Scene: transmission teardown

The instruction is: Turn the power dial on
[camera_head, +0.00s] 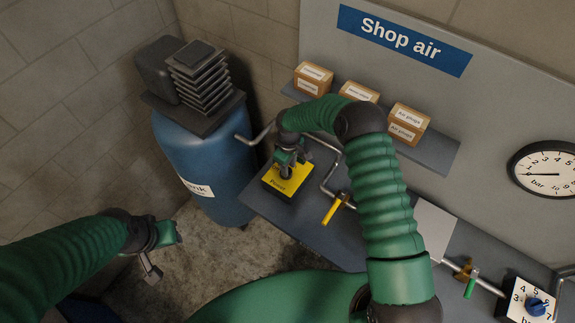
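The power dial's yellow box (272,181), marked "Power", stands on the left end of the grey bench. My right gripper (286,170) is directly over this box, pointing down, with its fingertips at the top of it. The dial knob is mostly hidden by the gripper, so I cannot tell its position or whether the fingers are closed on it. My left gripper (151,270) hangs at the lower left over the floor, away from the box and holding nothing that I can see. Its finger gap is too small to judge.
A blue tank (205,165) with a finned compressor stands left of the bench. Pipes and a yellow-handled valve (334,209) lie right of the box. A shelf holds cardboard boxes (408,123). A gauge (545,170) and a blue-knobbed regulator (536,306) are at the right.

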